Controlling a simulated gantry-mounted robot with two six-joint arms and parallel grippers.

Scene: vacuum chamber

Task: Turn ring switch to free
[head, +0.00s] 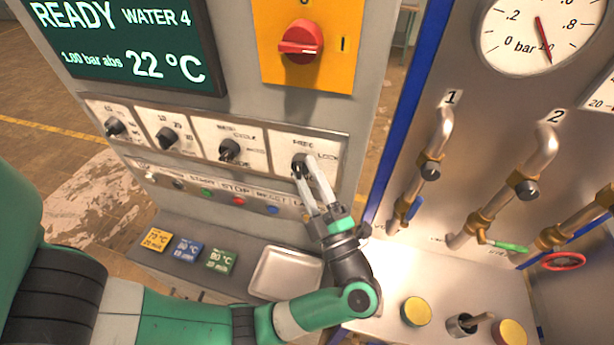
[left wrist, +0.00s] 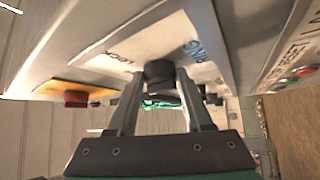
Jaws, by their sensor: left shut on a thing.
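The ring switch (head: 299,160) is the dark knob on the rightmost white plate of the panel's knob row, with FREE marked at its upper left and LOCK at its right. My left gripper (head: 307,170) reaches up to it from below right, its two pale fingers closed around the knob. In the left wrist view the dark round knob (left wrist: 160,72) sits between the fingertips, with LOCK and RING lettered on the plate. The fingers partly hide the knob, so its exact pointing direction cannot be told. My right gripper is out of view.
Other knobs (head: 229,150) sit to the left in the same row. A row of small buttons (head: 238,201) lies just below. A red rotary switch (head: 301,42) on a yellow plate is above. Pipes with valves (head: 430,170) stand to the right, and a shallow tray (head: 258,287) is below.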

